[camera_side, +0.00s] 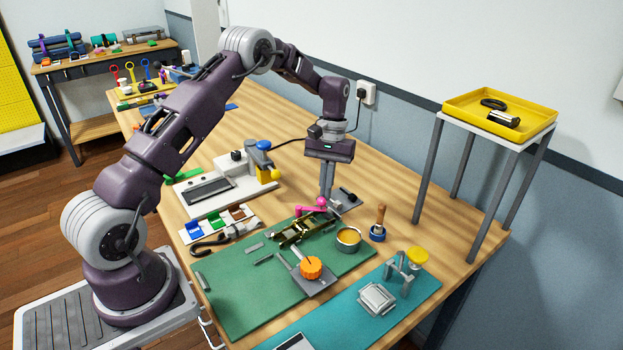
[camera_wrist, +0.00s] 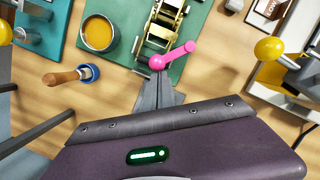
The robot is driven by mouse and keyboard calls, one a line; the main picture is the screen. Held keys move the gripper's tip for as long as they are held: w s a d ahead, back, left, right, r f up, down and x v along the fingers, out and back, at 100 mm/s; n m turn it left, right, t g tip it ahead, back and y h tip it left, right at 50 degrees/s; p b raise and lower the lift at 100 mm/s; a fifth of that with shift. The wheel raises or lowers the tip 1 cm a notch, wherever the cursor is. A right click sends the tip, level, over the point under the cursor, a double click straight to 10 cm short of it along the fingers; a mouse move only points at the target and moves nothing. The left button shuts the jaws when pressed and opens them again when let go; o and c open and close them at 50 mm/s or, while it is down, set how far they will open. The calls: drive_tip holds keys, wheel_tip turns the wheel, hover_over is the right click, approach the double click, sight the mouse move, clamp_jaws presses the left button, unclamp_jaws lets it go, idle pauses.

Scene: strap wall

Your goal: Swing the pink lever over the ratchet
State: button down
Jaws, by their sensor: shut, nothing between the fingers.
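The pink lever (camera_side: 310,209) has a round knob and lies low at the far end of the brass-coloured ratchet (camera_side: 297,232), on the green mat. In the wrist view the lever (camera_wrist: 176,54) slants from its ball end up to the right, across the near end of the ratchet (camera_wrist: 165,22). My gripper (camera_side: 326,198) is shut and empty, pointing down right behind the lever's knob. In the wrist view the closed fingertips (camera_wrist: 157,82) sit just below the pink ball. I cannot tell whether they touch it. The fingers hide part of what is behind them.
A tin of yellow contents (camera_side: 348,239) and a wooden-handled tool in a blue ring (camera_side: 379,224) stand to the right. An orange knob on a grey plate (camera_side: 311,268) is in front. A white fixture with a yellow ball (camera_side: 225,184) stands left.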

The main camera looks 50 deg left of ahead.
drive_tip(key=m, duration=0.1)
drive_tip(key=d+m, duration=0.1)
drive_tip(key=shift+s+d+m+g+y, duration=0.3)
drive_tip(key=shift+s+m, duration=0.05)
drive_tip(key=shift+m, duration=0.05)
drive_tip(key=m, duration=0.1)
drive_tip(key=s+d+m, duration=0.1)
drive_tip(key=shift+d+m+y, duration=0.2)
drive_tip(key=shift+m+y, duration=0.1)
drive_tip(key=shift+m, duration=0.1)
drive_tip(key=shift+s+d+m+y, duration=0.3)
drive_tip(key=shift+s+m, duration=0.25)
drive_tip(key=shift+m, duration=0.5)
drive_tip(key=shift+s+d+m+y, duration=0.2)
drive_tip(key=shift+s+d+m, duration=0.25)
drive_tip(key=shift+m, duration=0.6)
drive_tip(key=shift+s, duration=0.1)
drive_tip(key=w, duration=0.4)
drive_tip(key=shift+w+d, duration=0.25)
drive_tip(key=shift+d, duration=0.1)
drive_tip(key=v, duration=0.9)
drive_tip(key=shift+s, duration=0.2)
drive_tip(key=shift+r, duration=0.15)
